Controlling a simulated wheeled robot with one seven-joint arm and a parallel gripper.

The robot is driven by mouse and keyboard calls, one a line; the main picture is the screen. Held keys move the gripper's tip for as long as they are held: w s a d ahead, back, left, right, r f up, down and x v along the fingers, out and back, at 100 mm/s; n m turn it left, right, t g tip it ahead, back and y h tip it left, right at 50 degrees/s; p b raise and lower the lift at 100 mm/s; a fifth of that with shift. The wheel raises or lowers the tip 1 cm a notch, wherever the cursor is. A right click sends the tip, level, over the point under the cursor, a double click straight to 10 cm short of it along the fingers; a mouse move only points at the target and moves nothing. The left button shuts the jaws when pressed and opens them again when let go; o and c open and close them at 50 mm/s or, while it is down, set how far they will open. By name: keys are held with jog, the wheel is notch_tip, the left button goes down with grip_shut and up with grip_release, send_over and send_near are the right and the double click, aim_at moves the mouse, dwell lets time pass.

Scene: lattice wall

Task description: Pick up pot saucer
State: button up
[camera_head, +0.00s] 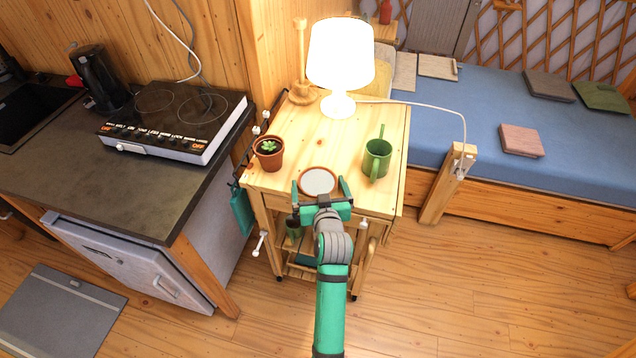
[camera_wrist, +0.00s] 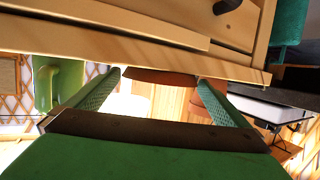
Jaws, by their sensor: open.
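The pot saucer (camera_head: 318,181) is a round terracotta dish with a pale inside, lying near the front edge of the small wooden table (camera_head: 285,182). My gripper (camera_head: 320,187) is open, with one green finger on each side of the saucer. In the wrist view, which is upside down, the saucer's brown rim (camera_wrist: 160,76) shows between the fingertips, close to the table edge. I cannot tell whether the fingers touch it. A potted succulent (camera_head: 269,153) stands to the left of the saucer, apart from it.
A green mug (camera_head: 377,157) stands to the right, behind the saucer. A lit white lamp (camera_head: 340,60) stands at the back of the table. A hotplate (camera_head: 175,120) sits on the counter at left, and a blue bed (camera_head: 480,120) is at right. Floor in front is clear.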

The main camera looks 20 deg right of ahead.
jog(key=c, duration=0.9)
jog(key=shift+r, duration=0.1)
